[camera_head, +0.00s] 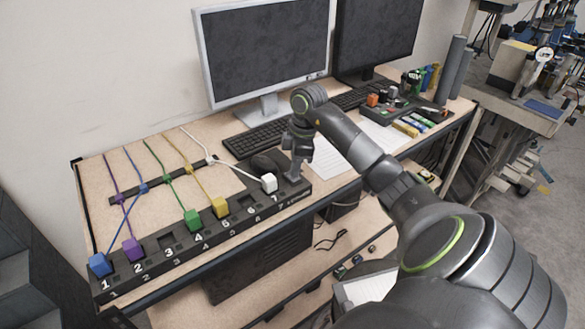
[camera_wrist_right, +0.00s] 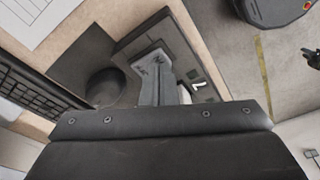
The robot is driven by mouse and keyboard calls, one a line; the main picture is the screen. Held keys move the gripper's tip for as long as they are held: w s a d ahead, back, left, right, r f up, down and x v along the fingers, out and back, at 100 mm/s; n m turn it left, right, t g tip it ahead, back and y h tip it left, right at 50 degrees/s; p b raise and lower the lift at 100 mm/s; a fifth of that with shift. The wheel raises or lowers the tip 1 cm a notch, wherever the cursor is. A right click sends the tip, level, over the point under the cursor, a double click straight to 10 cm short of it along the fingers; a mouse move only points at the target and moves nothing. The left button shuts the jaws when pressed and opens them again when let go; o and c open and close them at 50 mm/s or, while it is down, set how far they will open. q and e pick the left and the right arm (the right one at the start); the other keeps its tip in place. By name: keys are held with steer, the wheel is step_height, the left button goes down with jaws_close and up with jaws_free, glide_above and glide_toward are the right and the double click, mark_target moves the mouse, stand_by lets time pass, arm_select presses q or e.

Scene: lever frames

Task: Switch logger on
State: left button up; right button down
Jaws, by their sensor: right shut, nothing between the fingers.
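A long black strip (camera_head: 160,255) numbered 1 to 7 lies along the front of the desk. Small lettering follows the 7 at its right end, too small to read surely. My right gripper (camera_head: 295,172) points down at this right end, its fingers shut and empty. In the right wrist view the closed fingers (camera_wrist_right: 156,75) are in front of the dark strip end (camera_wrist_right: 192,50). The fingers hide any switch there, and I cannot tell whether they touch the strip. My left gripper is not in view.
Blue (camera_head: 100,264), purple (camera_head: 132,248), green (camera_head: 193,219), yellow (camera_head: 220,207) and white (camera_head: 269,182) plugs with cords sit along the strip. A mouse (camera_head: 265,162), keyboard (camera_head: 255,138) and monitor (camera_head: 265,50) stand behind. Papers (camera_head: 328,158) lie right of the gripper.

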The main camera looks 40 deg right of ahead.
steer(key=shift+f+b, duration=0.35)
steer(key=shift+f, duration=0.25)
step_height(320, 180, up, 7)
steer(key=p, duration=0.6)
steer(key=shift+r, duration=0.1)
steer(key=shift+s, duration=0.1)
stand_by(0.8)
